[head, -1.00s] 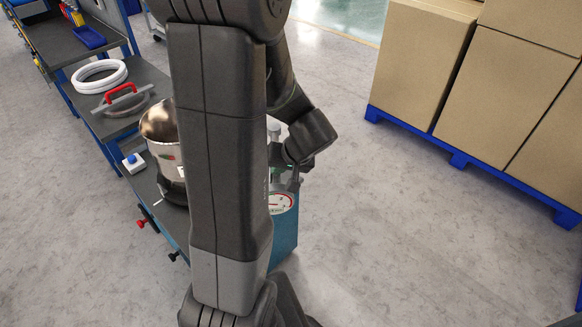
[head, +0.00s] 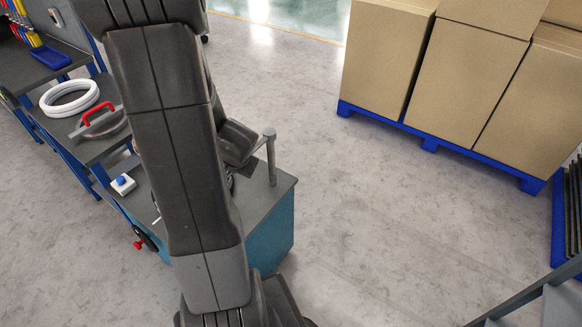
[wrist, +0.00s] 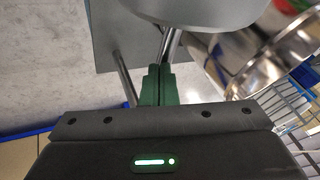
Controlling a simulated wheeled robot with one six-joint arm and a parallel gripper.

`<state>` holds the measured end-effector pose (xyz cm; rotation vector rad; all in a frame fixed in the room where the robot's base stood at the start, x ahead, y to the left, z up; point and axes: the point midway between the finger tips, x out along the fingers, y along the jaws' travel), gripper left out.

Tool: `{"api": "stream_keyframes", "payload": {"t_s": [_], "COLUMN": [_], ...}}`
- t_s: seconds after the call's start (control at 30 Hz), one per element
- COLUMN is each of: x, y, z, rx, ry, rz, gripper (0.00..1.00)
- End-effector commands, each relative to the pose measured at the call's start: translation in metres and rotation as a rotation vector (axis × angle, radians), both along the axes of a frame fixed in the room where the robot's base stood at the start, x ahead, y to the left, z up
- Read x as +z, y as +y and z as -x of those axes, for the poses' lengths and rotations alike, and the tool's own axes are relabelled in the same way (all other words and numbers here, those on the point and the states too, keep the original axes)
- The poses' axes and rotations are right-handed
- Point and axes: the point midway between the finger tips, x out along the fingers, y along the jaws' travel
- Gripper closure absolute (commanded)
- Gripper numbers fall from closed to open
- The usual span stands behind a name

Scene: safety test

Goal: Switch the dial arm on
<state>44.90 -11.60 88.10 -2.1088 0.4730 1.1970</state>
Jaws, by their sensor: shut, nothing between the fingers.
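The teal cabinet (head: 270,232) with a grey top stands behind my arm in the head view. A grey post with a round end (head: 269,150) rises from its top; I cannot tell whether it is the dial arm. The dial face is hidden now. Slim metal rods (wrist: 125,75) show beside and beyond the fingertips, close in the picture; contact is unclear. A grey rounded body (wrist: 200,10) fills the top.
A shiny metal pot (wrist: 283,45) is at right in the wrist view. Cartons (head: 455,85) stand on a blue pallet at right. The middle floor is clear.

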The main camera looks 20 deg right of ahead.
Motion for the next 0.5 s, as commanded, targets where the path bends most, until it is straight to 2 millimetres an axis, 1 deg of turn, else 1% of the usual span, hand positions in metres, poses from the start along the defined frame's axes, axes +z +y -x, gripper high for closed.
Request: {"api": "stream_keyframes", "payload": {"t_s": [0.2,0.5], "x": [0.001,0.000], "y": [0.011,0.017], "z": [-0.017,-0.029], "rx": [0.006,0.005], "ry": [0.003,0.001], "rz": [-0.001,0.000], "gripper": [1.00,1.00]}}
